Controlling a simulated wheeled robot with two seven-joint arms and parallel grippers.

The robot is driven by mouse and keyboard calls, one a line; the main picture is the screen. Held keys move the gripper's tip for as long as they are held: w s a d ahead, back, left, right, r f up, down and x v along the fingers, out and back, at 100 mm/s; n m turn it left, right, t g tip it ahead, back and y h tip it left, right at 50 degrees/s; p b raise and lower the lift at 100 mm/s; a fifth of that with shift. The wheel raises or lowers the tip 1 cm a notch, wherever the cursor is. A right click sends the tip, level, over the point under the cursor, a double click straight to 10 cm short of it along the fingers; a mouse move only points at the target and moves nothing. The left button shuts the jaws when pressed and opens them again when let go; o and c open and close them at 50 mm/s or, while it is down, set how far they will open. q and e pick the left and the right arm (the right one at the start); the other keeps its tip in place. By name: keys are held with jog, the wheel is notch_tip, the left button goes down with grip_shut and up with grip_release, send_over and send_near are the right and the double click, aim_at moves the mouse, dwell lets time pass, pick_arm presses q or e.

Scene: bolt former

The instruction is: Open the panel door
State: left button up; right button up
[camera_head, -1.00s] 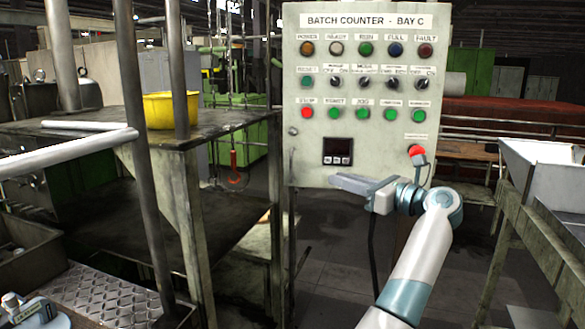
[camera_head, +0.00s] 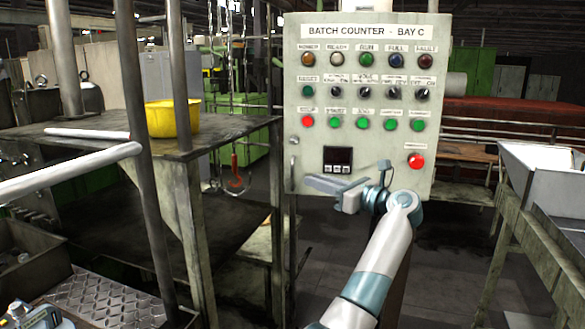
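The panel is a pale grey-green box (camera_head: 315,108) labelled "BATCH COUNTER - BAY C", with rows of lamps, knobs and buttons, a small dark display and a red button at lower right. Its front looks closed. A slim vertical grey handle (camera_head: 293,172) is at its lower left edge.
A dark metal bench (camera_head: 215,137) with a yellow bin (camera_head: 173,119) and steel posts stands left of the panel. A white hopper (camera_head: 545,170) on a metal frame stands at right. Bare floor (camera_head: 455,230) shows between the panel and that frame.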

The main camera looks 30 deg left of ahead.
aim_at(292, 173)
pick_arm(q)
jog(key=a+p, duration=0.1)
jog(key=a, duration=0.1)
jog(key=w+a+p, duration=0.1)
jog(key=a, duration=0.2)
jog(key=a+p, duration=0.1)
jog(key=a, duration=0.2)
jog(key=shift+w+a+r, duration=0.15)
jog(key=shift+w, duration=0.1)
jog(key=shift+w+a+p, duration=0.1)
jog(key=shift+a+p, duration=0.25)
jog(key=shift+a, duration=0.2)
grip_shut()
dwell(0.7)
